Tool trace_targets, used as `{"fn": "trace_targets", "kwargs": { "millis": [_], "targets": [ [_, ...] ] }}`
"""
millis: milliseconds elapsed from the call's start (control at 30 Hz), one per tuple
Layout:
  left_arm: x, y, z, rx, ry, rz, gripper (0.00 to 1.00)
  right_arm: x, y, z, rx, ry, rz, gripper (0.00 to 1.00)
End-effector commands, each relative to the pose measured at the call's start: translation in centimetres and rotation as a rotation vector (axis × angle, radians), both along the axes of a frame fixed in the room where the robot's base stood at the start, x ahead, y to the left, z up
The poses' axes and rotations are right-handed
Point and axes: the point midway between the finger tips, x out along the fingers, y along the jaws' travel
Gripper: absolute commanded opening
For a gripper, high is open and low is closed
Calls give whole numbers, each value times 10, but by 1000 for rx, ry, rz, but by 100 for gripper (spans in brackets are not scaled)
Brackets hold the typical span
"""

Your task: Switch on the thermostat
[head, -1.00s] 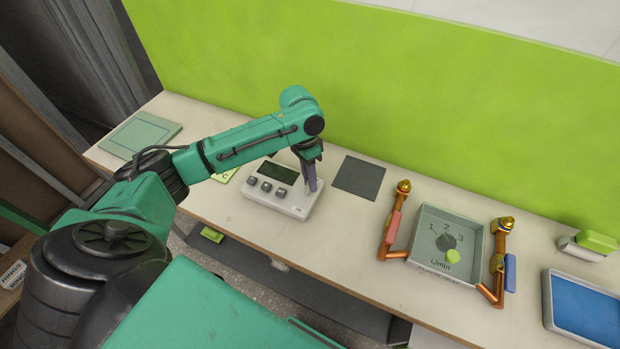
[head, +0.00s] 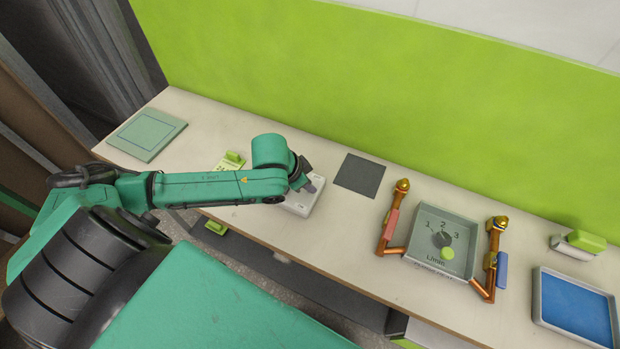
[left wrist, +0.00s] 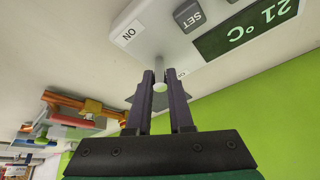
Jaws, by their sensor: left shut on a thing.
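The white thermostat (left wrist: 205,35) fills the top of the left wrist view, with a dark green display (left wrist: 245,30) reading 21 °C and a grey SET button (left wrist: 188,15). A pale switch lever (left wrist: 159,70) sticks out of it, between an ON label (left wrist: 129,34) and a second label mostly hidden by a finger. My left gripper (left wrist: 160,84) is shut on the lever's tip. I cannot tell which way the lever is set. In the head view my left gripper (head: 313,184) is at the thermostat's (head: 303,203) right end, and my arm hides most of its face.
A dark grey square (head: 360,175) lies right of the thermostat. Further right are a grey flow-dial box (head: 421,228) between copper pipes and a blue tray (head: 541,300). A green-and-white object (head: 232,161) stands behind my arm. The green wall (head: 380,90) closes the back.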

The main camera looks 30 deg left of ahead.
Motion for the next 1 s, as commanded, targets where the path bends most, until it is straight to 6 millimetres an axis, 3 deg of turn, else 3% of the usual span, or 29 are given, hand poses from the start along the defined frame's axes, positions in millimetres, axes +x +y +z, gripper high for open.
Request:
{"fn": "trace_targets", "kwargs": {
  "millis": [400,967,1000],
  "targets": [
    [-11,-1,-5,12,-223,0,0,0,1,-16,1,-1,0,50],
    [-11,-1,-4,15,-262,1,0,1,0,-17,1,-2,-1,50],
    [-11,-1,-4,15,-261,2,31,1,0,-17,1,-2,-1,50]
  ]
}}
